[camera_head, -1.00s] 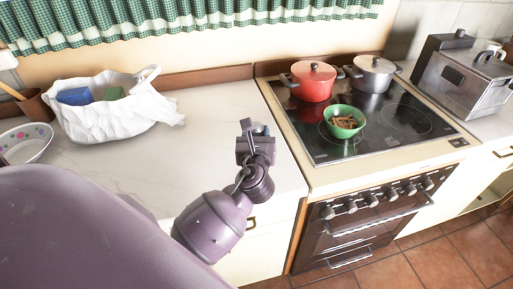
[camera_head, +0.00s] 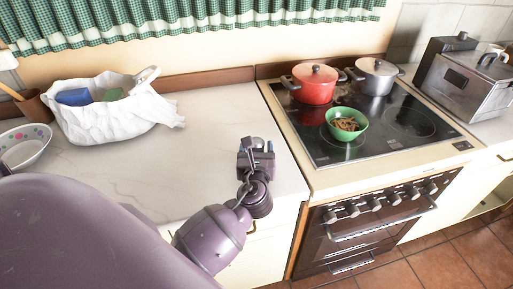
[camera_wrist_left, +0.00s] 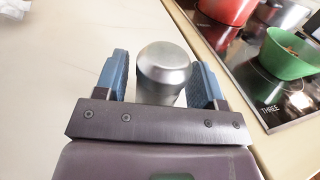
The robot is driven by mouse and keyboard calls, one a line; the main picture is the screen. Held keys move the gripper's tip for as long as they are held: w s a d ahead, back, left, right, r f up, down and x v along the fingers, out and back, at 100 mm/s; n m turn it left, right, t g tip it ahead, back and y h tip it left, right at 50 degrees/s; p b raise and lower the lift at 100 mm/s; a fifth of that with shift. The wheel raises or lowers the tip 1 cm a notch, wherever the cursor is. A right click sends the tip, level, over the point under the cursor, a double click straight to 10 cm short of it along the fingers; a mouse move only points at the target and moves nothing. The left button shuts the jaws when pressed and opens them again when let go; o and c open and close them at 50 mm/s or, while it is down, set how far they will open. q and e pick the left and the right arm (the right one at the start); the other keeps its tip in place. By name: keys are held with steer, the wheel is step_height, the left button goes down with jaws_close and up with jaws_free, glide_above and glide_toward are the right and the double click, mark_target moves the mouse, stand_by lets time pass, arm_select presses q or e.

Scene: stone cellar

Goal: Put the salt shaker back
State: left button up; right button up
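The salt shaker (camera_wrist_left: 163,72) is a small silver cylinder with a rounded metal cap. In the left wrist view it is between the two blue-padded fingers of my left gripper (camera_wrist_left: 162,88). Narrow gaps show beside it, so the gripper looks open around it. In the head view my left gripper (camera_head: 257,151) is at the right front of the pale counter, with the shaker's cap (camera_head: 257,142) between its fingers. The shaker's lower part is hidden, so I cannot tell whether its base touches the counter. My right gripper is not in view.
Right of the counter (camera_head: 205,130) is a black hob (camera_head: 375,145) with a red pot (camera_head: 315,88), a steel pot (camera_head: 374,80) and a green bowl (camera_head: 346,128). A white bag (camera_head: 105,120) and a bowl (camera_head: 25,152) are at left. The counter's middle is clear.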

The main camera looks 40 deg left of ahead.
arm_select(q)
steer(key=shift+o, duration=0.2)
steer(key=shift+r, duration=0.1)
steer(key=shift+s+d, duration=0.1)
steer(key=shift+s, duration=0.05)
steer(key=v, duration=1.1)
steer(key=shift+s+d, duration=0.2)
steer(key=shift+r, duration=0.1)
